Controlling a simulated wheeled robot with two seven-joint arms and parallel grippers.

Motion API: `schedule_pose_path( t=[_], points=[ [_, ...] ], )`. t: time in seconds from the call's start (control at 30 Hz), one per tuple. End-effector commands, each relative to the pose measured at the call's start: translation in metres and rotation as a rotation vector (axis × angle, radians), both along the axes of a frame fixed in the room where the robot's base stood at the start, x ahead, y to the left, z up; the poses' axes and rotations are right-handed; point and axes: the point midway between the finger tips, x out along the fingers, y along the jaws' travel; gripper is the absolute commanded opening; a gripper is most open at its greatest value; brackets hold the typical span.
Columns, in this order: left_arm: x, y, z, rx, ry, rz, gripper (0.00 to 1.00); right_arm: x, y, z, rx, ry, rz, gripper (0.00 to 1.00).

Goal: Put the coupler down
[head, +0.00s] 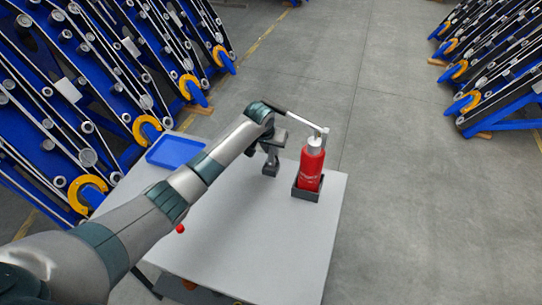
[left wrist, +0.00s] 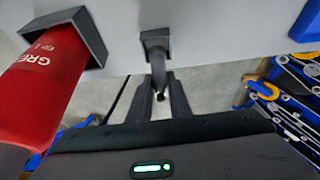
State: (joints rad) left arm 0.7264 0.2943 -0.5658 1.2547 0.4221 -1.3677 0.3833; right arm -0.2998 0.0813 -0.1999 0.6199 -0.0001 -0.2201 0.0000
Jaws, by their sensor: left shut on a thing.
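A red grease bottle (head: 312,168) stands upright in a dark square holder (head: 306,194) on the white table; its red side also shows in the left wrist view (left wrist: 48,80). A thin grey hose or tube (head: 302,121) runs from its top towards my left wrist. My left gripper (head: 271,150) is over a small dark block (head: 270,170) on the table. In the left wrist view the gripper (left wrist: 160,92) is shut on a grey, rod-like coupler (left wrist: 157,68), whose far end meets the block (left wrist: 155,38). I cannot tell how deep it sits. My right gripper is out of view.
A blue tray (head: 174,151) lies at the table's back left. Blue machine frames with rollers (head: 105,60) stand close at left, more (head: 505,75) at far right. Grey floor is open between.

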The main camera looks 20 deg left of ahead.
Motion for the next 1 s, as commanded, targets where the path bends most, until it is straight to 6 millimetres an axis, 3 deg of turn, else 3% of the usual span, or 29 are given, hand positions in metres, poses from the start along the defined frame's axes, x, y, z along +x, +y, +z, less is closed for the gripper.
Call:
schedule_pose_path(
  t=[0.23, 0.53, 0.77, 0.8, 0.87, 1.0],
  points=[
    [-0.001, 0.000, -0.003, 0.001, 0.002, 0.000, 0.00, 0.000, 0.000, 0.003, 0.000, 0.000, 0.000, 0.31],
    [-0.001, 0.000, -0.032, 0.001, 0.002, 0.000, 0.00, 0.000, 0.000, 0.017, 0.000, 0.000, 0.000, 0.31],
    [-0.001, 0.000, -0.035, 0.001, 0.000, 0.000, 0.00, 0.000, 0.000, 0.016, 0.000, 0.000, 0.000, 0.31],
    [-0.001, 0.000, -0.036, 0.001, 0.001, 0.000, 0.22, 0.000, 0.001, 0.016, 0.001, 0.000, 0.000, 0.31],
    [-0.001, 0.000, -0.036, 0.001, 0.001, 0.000, 0.36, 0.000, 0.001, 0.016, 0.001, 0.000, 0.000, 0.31],
    [-0.001, 0.000, -0.035, 0.001, 0.001, 0.000, 0.36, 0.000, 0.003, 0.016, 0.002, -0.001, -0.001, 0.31]
  ],
)
